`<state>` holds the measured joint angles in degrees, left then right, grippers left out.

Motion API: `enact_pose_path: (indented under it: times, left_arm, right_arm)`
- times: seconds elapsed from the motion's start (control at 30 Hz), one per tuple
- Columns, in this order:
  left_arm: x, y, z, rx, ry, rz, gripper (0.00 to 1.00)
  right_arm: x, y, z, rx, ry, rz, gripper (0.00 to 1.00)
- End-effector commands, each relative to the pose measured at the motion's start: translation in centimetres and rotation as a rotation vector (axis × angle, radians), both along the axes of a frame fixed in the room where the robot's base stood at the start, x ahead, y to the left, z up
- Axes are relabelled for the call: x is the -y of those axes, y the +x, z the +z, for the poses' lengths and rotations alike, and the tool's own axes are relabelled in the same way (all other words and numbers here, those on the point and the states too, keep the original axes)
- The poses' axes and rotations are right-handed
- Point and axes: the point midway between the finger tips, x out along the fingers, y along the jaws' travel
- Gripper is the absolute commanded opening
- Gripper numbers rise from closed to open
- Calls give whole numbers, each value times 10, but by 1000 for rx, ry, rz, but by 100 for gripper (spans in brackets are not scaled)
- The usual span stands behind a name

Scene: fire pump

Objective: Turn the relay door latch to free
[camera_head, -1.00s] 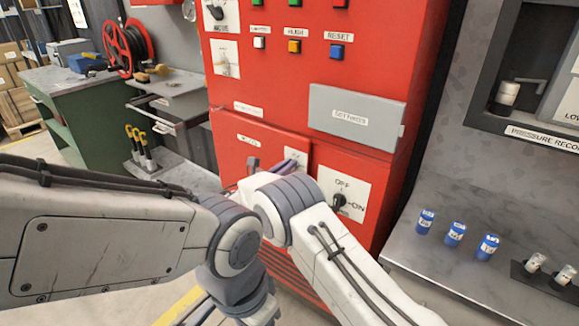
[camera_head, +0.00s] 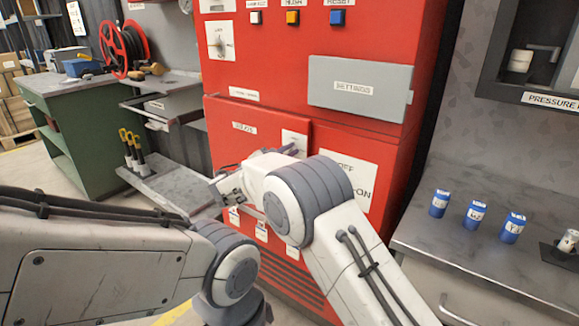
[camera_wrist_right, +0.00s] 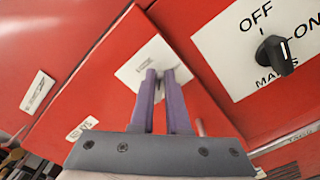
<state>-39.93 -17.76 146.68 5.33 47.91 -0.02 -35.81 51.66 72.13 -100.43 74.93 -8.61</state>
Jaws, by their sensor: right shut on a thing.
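The relay door (camera_head: 240,130) is a red panel low on the red cabinet, with a small white label plate (camera_head: 294,138) near its right edge. The plate also shows in the right wrist view (camera_wrist_right: 130,72). My right gripper (camera_head: 288,150) reaches this plate. In the right wrist view its two purple fingers (camera_wrist_right: 159,74) are close together over the plate, shut on the latch.
A black OFF/ON knob (camera_wrist_right: 276,54) sits right of the door; my right arm mostly covers its plate in the head view. A grey settings cover (camera_head: 360,88) is above. Blue cylinders (camera_head: 476,214) stand on the right bench. A green workbench (camera_head: 85,130) is at left.

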Motion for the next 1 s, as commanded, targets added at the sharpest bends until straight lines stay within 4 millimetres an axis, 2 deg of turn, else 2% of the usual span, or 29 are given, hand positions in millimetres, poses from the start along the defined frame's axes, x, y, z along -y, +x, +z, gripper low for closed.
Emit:
enact_pose_path:
  times: [0.03, 0.5, 0.7, 1.0]
  left_arm:
    - [0, 0, -20, 0, 0, 0, 50]
    - [0, 0, -105, 0, 0, 0, 50]
    - [0, 0, -129, 0, 0, 0, 50]
    - [0, 0, -149, 0, 0, 0, 50]
  right_arm:
    - [3, -1, -11, 26, 39, -7, 0]
    - [6, -3, -18, 280, 388, -8, 0]
    - [6, -3, -19, 363, 504, -8, 0]
    - [6, -3, -17, 437, 605, -9, 0]
